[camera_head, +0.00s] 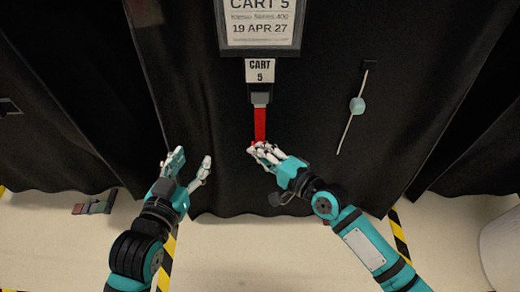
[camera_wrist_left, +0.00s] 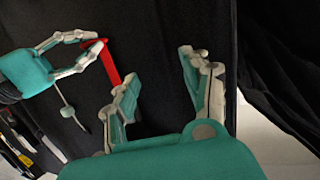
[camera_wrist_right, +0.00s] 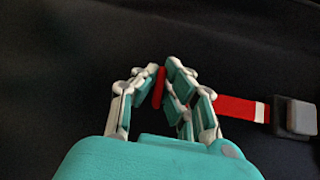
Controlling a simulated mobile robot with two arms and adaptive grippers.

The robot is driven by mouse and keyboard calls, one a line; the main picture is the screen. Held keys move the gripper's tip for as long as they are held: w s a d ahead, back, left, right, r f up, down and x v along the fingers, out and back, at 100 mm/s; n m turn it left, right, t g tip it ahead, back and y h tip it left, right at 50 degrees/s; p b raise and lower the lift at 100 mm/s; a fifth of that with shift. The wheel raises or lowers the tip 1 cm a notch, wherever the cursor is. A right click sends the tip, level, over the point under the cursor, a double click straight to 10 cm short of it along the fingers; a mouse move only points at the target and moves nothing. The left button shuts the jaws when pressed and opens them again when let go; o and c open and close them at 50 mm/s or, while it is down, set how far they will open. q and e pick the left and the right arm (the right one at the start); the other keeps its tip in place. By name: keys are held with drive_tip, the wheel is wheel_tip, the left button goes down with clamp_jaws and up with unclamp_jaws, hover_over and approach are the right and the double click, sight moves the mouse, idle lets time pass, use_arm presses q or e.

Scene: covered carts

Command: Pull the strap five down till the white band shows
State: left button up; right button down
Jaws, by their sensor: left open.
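The red strap (camera_head: 260,123) hangs from a dark buckle (camera_head: 259,97) under a small "CART 5" tag (camera_head: 260,71). My right gripper (camera_head: 258,148) is shut on the strap's lower end. In the right wrist view the strap (camera_wrist_right: 234,106) runs from between the fingers to the grey buckle (camera_wrist_right: 300,116), and a white band (camera_wrist_right: 260,112) shows on it close to the buckle. My left gripper (camera_head: 191,162) is open and empty, to the left of the strap and apart from it. In the left wrist view the strap's upper part is hidden behind a left finger.
A black cover (camera_head: 330,90) hangs behind everything. A sign (camera_head: 261,25) reads CART 5, 19 APR 27. A thin rod with a teal knob (camera_head: 357,105) is on the right. Striped floor tape (camera_head: 399,236) and a small item (camera_head: 95,204) lie below. Cover between the grippers is clear.

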use_arm(q)
drive_tip(key=shift+w+d+r+t, duration=0.15)
drive_tip(key=shift+w+r+t, duration=0.1)
drive_tip(key=shift+r+t, duration=0.4)
use_arm(e)
drive_tip(key=shift+s+f, duration=0.15)
drive_tip(key=shift+f, duration=0.6)
use_arm(q)
drive_tip(key=shift+r, duration=0.15)
use_arm(e)
drive_tip(key=c, duration=1.5)
unclamp_jaws()
drive_tip(key=shift+o, duration=0.4)
drive_tip(key=shift+r, duration=0.15)
drive_tip(key=shift+r, duration=0.1)
drive_tip(key=v, duration=1.2)
